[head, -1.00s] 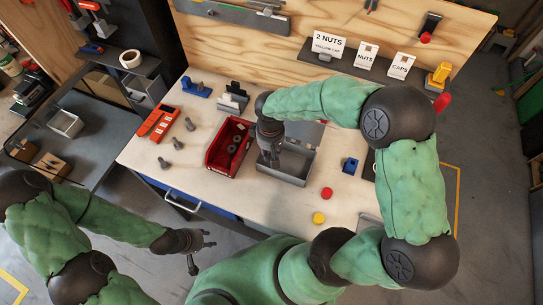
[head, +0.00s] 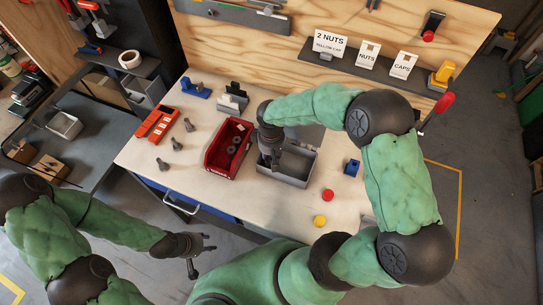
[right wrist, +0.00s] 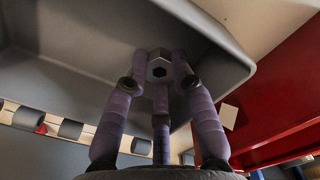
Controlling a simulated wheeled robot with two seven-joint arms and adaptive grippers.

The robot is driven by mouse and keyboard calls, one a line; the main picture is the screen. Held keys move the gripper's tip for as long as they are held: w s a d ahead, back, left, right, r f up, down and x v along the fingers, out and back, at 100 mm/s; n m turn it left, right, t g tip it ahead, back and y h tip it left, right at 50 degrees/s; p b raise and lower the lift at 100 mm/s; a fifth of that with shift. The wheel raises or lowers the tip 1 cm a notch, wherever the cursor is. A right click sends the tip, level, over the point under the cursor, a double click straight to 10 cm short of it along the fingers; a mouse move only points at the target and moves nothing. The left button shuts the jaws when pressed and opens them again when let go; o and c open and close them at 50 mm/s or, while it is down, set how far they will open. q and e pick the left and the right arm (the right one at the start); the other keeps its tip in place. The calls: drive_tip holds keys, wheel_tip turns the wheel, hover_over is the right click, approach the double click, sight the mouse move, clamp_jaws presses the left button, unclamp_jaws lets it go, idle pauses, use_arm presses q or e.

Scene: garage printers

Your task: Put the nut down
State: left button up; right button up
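The grey metal nut (right wrist: 160,66) shows in the right wrist view between the fingertips of my right gripper (right wrist: 159,72), which look closed on it. Behind it is the inside of the grey bin (right wrist: 70,55). In the head view my right gripper (head: 272,160) points down at the left part of the grey bin (head: 298,180) on the workbench; the nut is hidden there. How high the nut is above the bin floor is hard to tell. My left gripper (head: 203,252) is empty, its fingers spread, in front of the bench edge.
A red bin (head: 222,170) with nuts stands left of the grey bin.

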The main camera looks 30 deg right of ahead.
drive_tip(key=o, duration=0.4)
drive_tip(key=shift+c, duration=0.2)
drive_tip(key=shift+r, duration=0.25)
wheel_tip(320, 180, up, 12)
drive_tip(key=p, duration=0.3)
